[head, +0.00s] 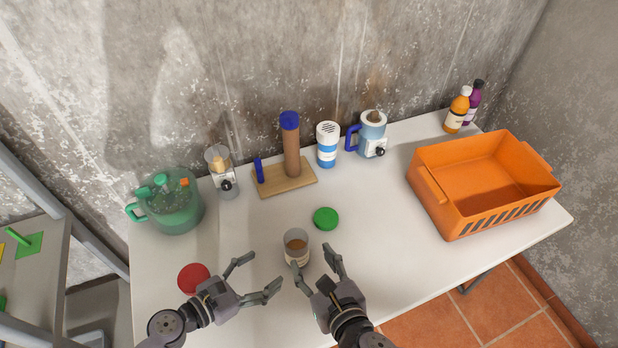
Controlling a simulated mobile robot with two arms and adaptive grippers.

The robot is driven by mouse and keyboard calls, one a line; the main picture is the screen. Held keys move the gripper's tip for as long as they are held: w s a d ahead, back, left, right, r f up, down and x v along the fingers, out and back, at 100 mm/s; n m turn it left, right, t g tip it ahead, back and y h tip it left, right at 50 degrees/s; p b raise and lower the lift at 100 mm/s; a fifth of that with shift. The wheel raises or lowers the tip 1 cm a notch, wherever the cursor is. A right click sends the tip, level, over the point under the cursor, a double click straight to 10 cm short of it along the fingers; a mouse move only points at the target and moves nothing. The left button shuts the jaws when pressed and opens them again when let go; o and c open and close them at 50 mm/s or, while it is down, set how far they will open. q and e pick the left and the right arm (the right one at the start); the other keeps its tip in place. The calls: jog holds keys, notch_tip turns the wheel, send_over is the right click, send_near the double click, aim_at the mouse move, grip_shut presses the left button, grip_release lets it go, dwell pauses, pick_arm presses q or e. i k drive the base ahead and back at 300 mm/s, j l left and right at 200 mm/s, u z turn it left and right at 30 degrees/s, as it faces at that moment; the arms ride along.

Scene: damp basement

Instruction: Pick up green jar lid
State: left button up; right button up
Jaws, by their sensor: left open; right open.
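The green jar lid (326,218) lies flat on the white table near its middle, just behind and to the right of a small open jar with a pale label (297,246). My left gripper (266,274) is open and empty, over the table to the left of the jar, with its fingers pointing toward the back right. My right gripper (314,258) is open, in front of the green lid and apart from it. Its left finger overlaps the lower part of the jar in the picture; I cannot tell whether it touches.
A red lid (193,278) lies beside my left gripper. A green jug (172,208), wooden board (286,179), blue-white canister (327,147) and blue mug-like device (371,137) stand along the back. An orange crate (436,208) fills the right. The table (385,222) is clear between lid and crate.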

aim_at(326, 218)
jog(key=k+l, duration=0.25)
jog(key=k, duration=0.25)
jog(key=k+l, duration=0.2)
jog(key=k, duration=0.25)
